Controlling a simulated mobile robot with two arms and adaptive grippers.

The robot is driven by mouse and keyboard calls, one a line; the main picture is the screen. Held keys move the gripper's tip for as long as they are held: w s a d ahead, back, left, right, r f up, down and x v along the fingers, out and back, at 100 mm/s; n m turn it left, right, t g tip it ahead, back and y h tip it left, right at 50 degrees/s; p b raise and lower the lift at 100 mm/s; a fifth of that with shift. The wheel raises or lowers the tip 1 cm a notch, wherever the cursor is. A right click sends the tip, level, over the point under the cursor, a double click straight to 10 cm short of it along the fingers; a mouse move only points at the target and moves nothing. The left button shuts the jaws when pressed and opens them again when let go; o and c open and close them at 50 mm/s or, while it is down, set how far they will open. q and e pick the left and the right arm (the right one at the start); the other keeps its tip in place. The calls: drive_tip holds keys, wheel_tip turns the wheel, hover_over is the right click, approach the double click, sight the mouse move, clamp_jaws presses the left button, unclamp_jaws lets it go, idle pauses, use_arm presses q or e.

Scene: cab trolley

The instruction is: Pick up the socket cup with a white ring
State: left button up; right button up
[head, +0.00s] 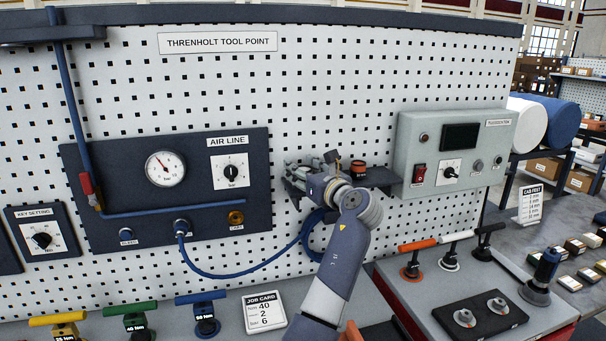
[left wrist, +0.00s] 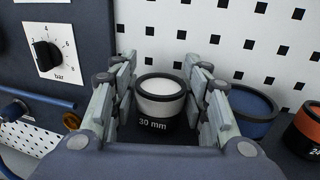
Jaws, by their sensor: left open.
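The socket cup with a white ring (left wrist: 160,104) is a dark cup marked "30 mm" in the left wrist view. It stands upright on a dark shelf, its open top facing up. My left gripper (left wrist: 160,72) is open, with its fingers on either side of the cup and small gaps showing. In the head view my left gripper (head: 312,168) is at the small shelf (head: 377,178) on the pegboard; I cannot make out the white-ringed cup there. My right gripper is not in view.
A blue-ringed cup (left wrist: 251,108) stands close beyond the right fingers, with an orange-ringed cup (left wrist: 305,130) further right. The air line panel (head: 100,178) is left of the shelf, and a grey control box (head: 407,150) is right. A blue hose (head: 245,272) hangs below.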

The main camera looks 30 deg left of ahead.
use_arm(q)
drive_tip(key=shift+d, duration=0.1)
drive_tip(key=c, duration=0.8)
